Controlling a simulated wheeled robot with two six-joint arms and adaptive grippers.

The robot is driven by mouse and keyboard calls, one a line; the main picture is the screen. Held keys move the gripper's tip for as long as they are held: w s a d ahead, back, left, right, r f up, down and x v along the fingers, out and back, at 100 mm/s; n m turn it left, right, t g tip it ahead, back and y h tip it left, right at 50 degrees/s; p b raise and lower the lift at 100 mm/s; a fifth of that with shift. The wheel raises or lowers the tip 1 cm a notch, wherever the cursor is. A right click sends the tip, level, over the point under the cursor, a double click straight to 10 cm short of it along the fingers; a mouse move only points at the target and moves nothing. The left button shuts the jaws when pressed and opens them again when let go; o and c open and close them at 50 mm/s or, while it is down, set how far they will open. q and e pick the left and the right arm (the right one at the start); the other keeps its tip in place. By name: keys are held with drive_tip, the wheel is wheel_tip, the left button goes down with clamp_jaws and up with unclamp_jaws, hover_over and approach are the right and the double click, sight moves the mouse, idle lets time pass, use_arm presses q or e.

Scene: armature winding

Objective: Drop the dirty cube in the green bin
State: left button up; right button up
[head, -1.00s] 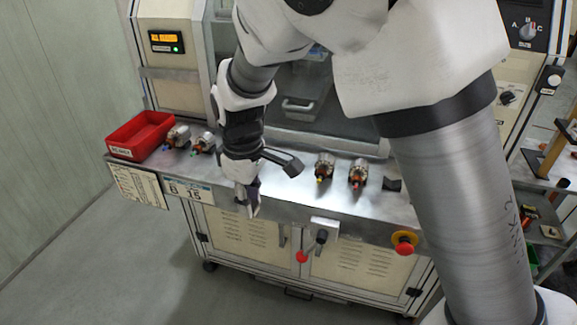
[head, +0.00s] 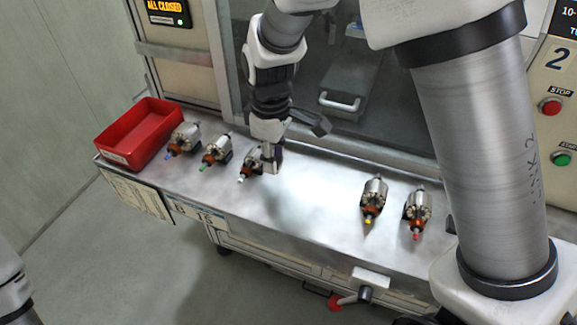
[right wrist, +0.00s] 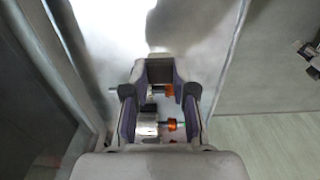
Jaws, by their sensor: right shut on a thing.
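No cube and no green bin show in the current views. My right gripper (head: 267,160) is shut on a metal-and-copper armature with a white tip (head: 252,165), low over the steel bench, just right of a green-tipped armature (head: 214,151). I cannot tell whether the held armature touches the bench. The green-tipped armature shows closer to the wrist (right wrist: 148,127). My left gripper is not in view; only part of my left arm shows at the lower left.
A red bin (head: 117,157) stands at the bench's left end, with a blue-tipped armature (head: 184,137) beside it. Yellow-tipped (head: 374,198) and red-tipped (head: 417,210) armatures lie to the right. The steel bench (head: 310,200) is clear between. A glass-fronted machine stands behind.

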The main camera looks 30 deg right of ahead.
sight(276, 183)
drive_tip(key=f, duration=0.5)
drive_tip(key=shift+w+d+f, duration=0.25)
drive_tip(key=shift+w+d, duration=0.1)
drive_tip(key=shift+w, duration=0.05)
drive_tip(key=shift+c, duration=0.2)
drive_tip(key=shift+s+a+r, duration=0.15)
drive_tip(key=shift+s+a, duration=0.1)
drive_tip(key=shift+s, duration=0.15)
drive_tip(key=o, duration=0.7)
drive_tip(key=shift+w+d+f, duration=0.15)
drive_tip(key=shift+w+f, duration=0.1)
drive_tip(key=shift+f, duration=0.05)
drive_tip(key=shift+o, duration=0.2)
drive_tip(key=shift+s+r, duration=0.1)
